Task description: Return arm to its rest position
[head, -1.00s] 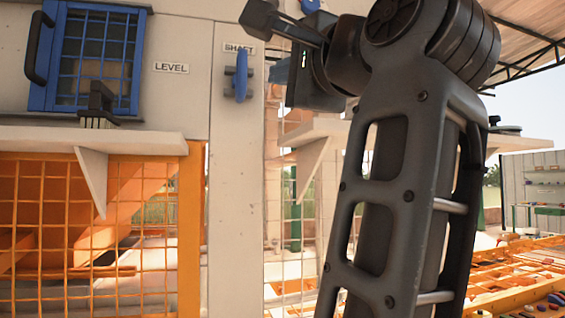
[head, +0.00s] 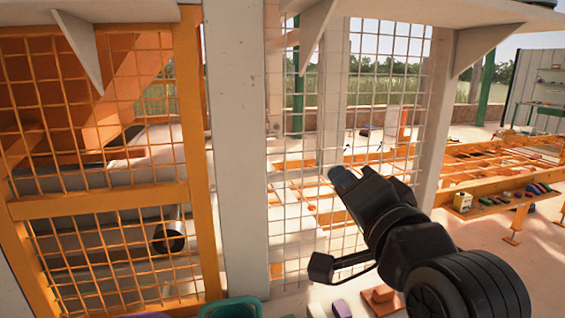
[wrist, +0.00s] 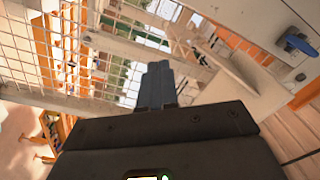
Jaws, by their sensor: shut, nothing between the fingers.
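The gripper appears clear of the mesh and the shelf, though the exact gap is hard to judge.
An orange-framed mesh guard (head: 100,203) stands left of a pale post (head: 235,150). A white shelf (head: 400,10) crosses the top. A blue handle (wrist: 298,43) shows in the wrist view. A teal bin (head: 232,307) sits at the bottom. An orange rack (head: 500,160) is at right.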

